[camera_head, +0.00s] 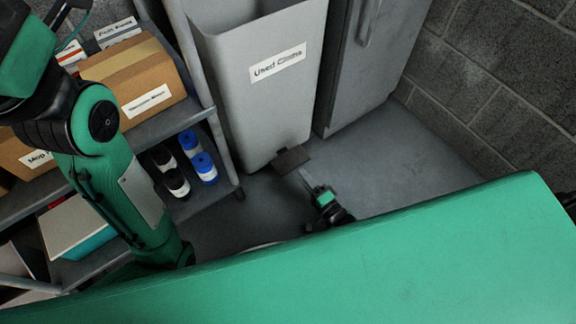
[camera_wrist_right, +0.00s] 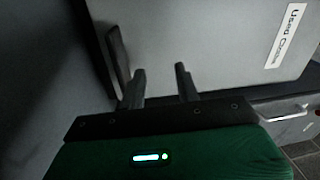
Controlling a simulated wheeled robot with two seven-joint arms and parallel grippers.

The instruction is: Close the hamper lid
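The grey hamper (camera_head: 240,110), with a white label, stands upright at top centre of the head view. Its top shows an open, hollow interior; the upper edge of the frame cuts it off, and I cannot make out the lid. A dark pedal (camera_head: 292,159) sticks out at its foot. My right gripper (camera_head: 306,180) is low near the floor, just in front of the pedal. In the right wrist view its two fingers (camera_wrist_right: 162,82) are apart and empty, facing the hamper wall (camera_wrist_right: 215,45); the dark pedal (camera_wrist_right: 118,55) is beside the left finger. My left gripper is out of view.
A shelf (camera_head: 180,122) with cardboard boxes (camera_head: 140,80) and blue-topped and black-topped bottles (camera_head: 204,168) stands left of the hamper. A grey cabinet (camera_head: 365,70) is at its right, by a block wall (camera_head: 490,80). Floor (camera_head: 400,160) in front of the cabinet is clear.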

